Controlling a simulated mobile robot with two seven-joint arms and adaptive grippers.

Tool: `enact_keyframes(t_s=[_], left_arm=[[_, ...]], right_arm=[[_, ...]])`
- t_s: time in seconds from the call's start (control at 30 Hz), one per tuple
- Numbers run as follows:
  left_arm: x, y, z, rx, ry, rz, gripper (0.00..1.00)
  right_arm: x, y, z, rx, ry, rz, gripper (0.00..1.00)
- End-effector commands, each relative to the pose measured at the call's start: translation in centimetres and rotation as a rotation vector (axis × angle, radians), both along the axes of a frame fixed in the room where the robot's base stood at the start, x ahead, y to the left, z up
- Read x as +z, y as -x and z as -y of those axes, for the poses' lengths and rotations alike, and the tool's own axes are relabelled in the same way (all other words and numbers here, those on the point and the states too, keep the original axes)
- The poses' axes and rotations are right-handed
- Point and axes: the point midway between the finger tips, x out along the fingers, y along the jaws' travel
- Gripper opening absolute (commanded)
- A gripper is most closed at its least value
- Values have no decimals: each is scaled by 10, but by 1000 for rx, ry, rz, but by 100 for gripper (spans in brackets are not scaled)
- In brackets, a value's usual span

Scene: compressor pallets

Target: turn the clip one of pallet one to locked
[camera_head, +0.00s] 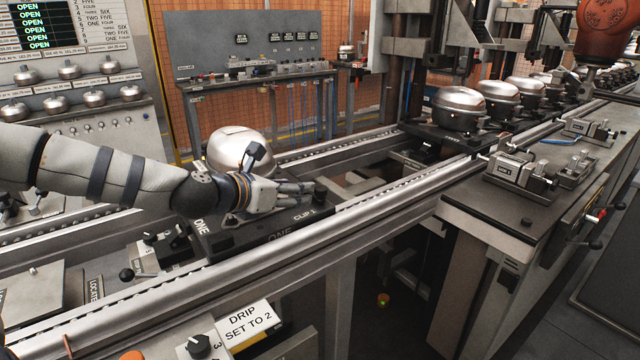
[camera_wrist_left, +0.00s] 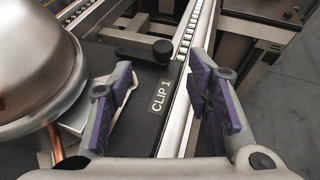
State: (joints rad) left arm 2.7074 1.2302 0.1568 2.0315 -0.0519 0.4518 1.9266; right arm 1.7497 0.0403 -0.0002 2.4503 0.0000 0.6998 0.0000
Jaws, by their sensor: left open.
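Pallet one (camera_head: 262,240) is a dark plate marked ONE and CLIP 1, carrying a silver compressor (camera_head: 232,148). Clip one is a small dark lever with a round black knob (camera_wrist_left: 162,50) at the pallet's corner, just beyond the CLIP 1 label (camera_wrist_left: 160,97); the knob also shows in the head view (camera_head: 320,186). My left gripper (camera_head: 308,187) is over this end of the pallet. In the left wrist view its two purple-padded fingers (camera_wrist_left: 160,105) are spread, with the label between them and the knob ahead of the tips. Nothing is between the pads. My right gripper is not seen.
A conveyor rail (camera_head: 300,235) runs along the pallet's near side. A DRIP SET TO 2 sign (camera_head: 248,322) and dial (camera_head: 200,346) are in front. Several compressors stand farther down the line. A bench with fixtures (camera_head: 520,175) is at the right.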

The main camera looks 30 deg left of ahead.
Motion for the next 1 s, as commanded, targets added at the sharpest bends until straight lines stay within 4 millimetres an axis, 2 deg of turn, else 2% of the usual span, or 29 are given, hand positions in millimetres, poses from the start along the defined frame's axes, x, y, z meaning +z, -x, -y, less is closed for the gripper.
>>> enact_keyframes(t_s=[0.1,0.23,0.4,0.6,0.83,0.87,1.0], left_arm=[[-11,-15,3,-5,-3,-8,45],[-38,-51,6,-6,-6,-24,45],[-49,-85,9,-6,-3,-18,45],[-47,-102,10,-5,-2,-6,45],[-43,-103,10,-6,-1,-1,45],[-43,-103,10,-6,-1,-1,41],[-44,-103,10,-5,-1,-2,9]], right_arm=[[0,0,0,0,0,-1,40],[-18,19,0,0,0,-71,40],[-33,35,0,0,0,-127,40],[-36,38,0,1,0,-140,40],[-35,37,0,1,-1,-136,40],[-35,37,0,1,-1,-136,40],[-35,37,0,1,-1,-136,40]])
